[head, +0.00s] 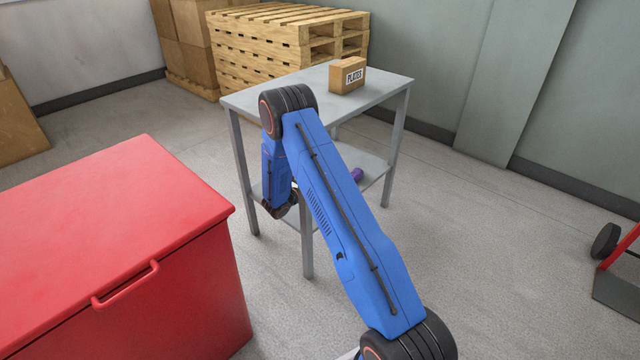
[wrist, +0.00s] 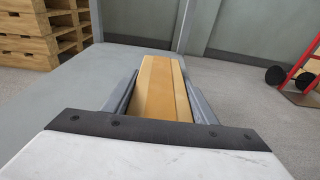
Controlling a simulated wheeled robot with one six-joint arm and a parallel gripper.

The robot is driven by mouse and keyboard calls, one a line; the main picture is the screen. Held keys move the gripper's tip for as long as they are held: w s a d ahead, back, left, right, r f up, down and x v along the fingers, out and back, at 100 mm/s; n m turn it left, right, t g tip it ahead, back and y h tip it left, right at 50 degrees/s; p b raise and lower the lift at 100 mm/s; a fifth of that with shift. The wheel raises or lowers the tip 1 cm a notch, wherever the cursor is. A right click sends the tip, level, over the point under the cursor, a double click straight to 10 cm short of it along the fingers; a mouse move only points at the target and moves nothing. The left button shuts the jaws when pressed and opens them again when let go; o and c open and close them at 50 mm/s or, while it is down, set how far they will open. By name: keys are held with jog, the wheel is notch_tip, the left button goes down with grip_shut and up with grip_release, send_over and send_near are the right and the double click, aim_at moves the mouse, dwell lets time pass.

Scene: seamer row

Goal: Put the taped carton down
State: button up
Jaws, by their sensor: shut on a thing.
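A tan carton (wrist: 160,88) is between the two grey fingers of my gripper (wrist: 162,95) in the wrist view, and they are shut on it. It shows a broad orange-tan face and a paler strip along one side. Beside it on the left is a flat grey surface (wrist: 65,90), which looks like the table's lower shelf. I cannot tell whether the carton touches it. In the head view my blue arm reaches down at the near side of the grey table (head: 245,101); the fingers and held carton are hidden there.
A purple object (head: 357,174) lies on the lower shelf (head: 372,166). Table legs stand close by. A red chest (head: 110,240) is at the left, pallets (head: 262,45) are behind, and a red hand truck (head: 622,255) is at the right.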

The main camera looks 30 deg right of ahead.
jog(key=o, duration=1.6)
jog(key=shift+f, duration=0.1)
jog(key=shift+s+a+r, duration=0.1)
jog(key=shift+a+r, duration=0.1)
jog(key=shift+a, duration=0.2)
jog(key=v, duration=1.1)
jog(key=shift+a, duration=0.1)
